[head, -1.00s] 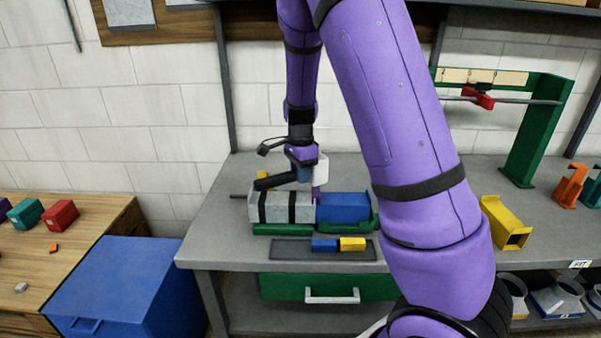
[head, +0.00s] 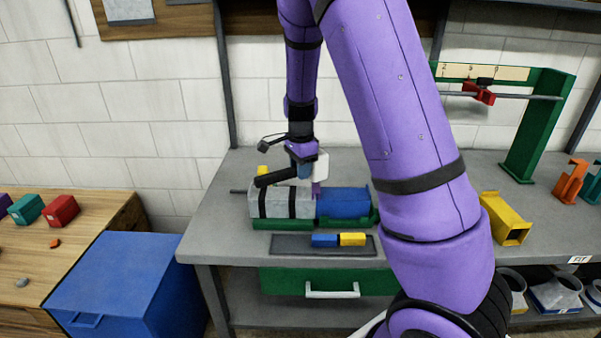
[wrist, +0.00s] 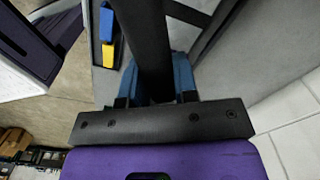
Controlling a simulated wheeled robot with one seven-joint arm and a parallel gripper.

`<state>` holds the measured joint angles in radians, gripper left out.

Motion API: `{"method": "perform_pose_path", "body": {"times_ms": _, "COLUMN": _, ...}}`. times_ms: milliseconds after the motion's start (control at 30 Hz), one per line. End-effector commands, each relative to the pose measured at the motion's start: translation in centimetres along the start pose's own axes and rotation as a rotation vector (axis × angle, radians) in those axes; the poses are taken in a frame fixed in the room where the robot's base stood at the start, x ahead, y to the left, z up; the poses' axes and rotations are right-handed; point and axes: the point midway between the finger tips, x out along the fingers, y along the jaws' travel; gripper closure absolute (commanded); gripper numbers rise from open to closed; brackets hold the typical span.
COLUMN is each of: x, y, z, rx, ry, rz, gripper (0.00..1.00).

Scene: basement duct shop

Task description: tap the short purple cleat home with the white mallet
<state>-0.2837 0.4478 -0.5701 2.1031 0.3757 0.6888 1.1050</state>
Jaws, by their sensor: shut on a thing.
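My gripper (head: 301,172) is shut on the black handle of the white mallet (head: 321,168). In the wrist view the dark handle (wrist: 146,45) runs between the blue fingers. The mallet's white head is over the seam between a grey duct piece (head: 268,201) with black bands and a blue duct piece (head: 343,203). The short purple cleat (head: 316,190) stands upright at that seam, just below the head. I cannot tell whether head and cleat touch. The ducts rest in a green cradle (head: 282,225) on the bench.
A dark tray (head: 291,246) with a blue and a yellow block lies in front of the cradle. A yellow channel piece (head: 507,221) and a green stand (head: 530,125) are to the right. A blue bin (head: 120,275) stands left of the bench. Left bench space is clear.

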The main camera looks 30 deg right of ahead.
Motion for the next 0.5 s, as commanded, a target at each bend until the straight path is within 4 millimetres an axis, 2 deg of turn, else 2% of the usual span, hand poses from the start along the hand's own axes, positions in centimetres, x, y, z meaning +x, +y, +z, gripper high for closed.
{"method": "perform_pose_path", "body": {"times_ms": 267, "x": -0.4, "y": 0.0, "z": 0.0, "rx": 0.0, "ry": -0.001, "rz": -0.001, "gripper": 1.0}}
{"method": "perform_pose_path", "body": {"times_ms": 500, "x": -2.2, "y": 0.0, "z": 0.0, "rx": 0.0, "ry": 0.0, "rz": -0.002, "gripper": 1.0}}
